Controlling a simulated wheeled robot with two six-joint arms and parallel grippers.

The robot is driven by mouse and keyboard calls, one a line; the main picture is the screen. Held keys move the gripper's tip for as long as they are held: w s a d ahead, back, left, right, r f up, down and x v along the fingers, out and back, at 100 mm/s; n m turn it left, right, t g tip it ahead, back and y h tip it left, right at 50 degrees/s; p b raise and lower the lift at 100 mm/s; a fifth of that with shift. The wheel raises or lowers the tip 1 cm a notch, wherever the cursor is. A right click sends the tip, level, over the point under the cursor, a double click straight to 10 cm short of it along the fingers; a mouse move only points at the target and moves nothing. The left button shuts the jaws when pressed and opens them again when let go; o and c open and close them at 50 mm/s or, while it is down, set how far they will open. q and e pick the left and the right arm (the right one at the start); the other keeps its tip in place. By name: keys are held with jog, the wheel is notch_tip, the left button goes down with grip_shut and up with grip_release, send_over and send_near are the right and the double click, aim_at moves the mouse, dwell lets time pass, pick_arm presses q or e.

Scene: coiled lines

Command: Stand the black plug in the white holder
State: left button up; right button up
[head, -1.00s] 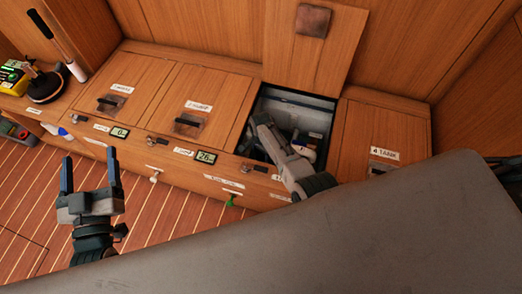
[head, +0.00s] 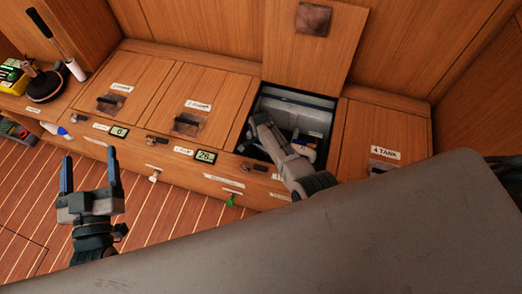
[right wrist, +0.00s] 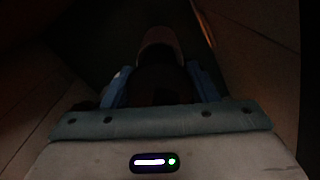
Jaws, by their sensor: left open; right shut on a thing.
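In the right wrist view my right gripper (right wrist: 160,82) is shut on a dark rounded thing (right wrist: 158,45) with a brownish end. The picture is too dark to tell whether this is the black plug. My left gripper (head: 90,172) is open and empty, pointing up over the striped floor. No white holder can be made out with certainty; a white upright cylinder (head: 76,70) with a dark stick above it stands at the far left.
The open locker (head: 250,128) has its wooden lid (head: 308,55) raised behind it, with pale items inside. Closed lids (head: 105,85) lie to the left and one (head: 365,130) to the right. A yellow device (head: 12,75) and a round black base (head: 45,85) sit far left.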

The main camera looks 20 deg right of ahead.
jog(key=shift+r, duration=0.3)
jog(key=shift+p, duration=0.5)
dwell(0.5)
jog(key=o, duration=1.5)
jog(key=shift+o, duration=0.2)
jog(key=shift+r, duration=0.1)
notch_tip(320, 180, up, 7)
jog(key=p, duration=0.7)
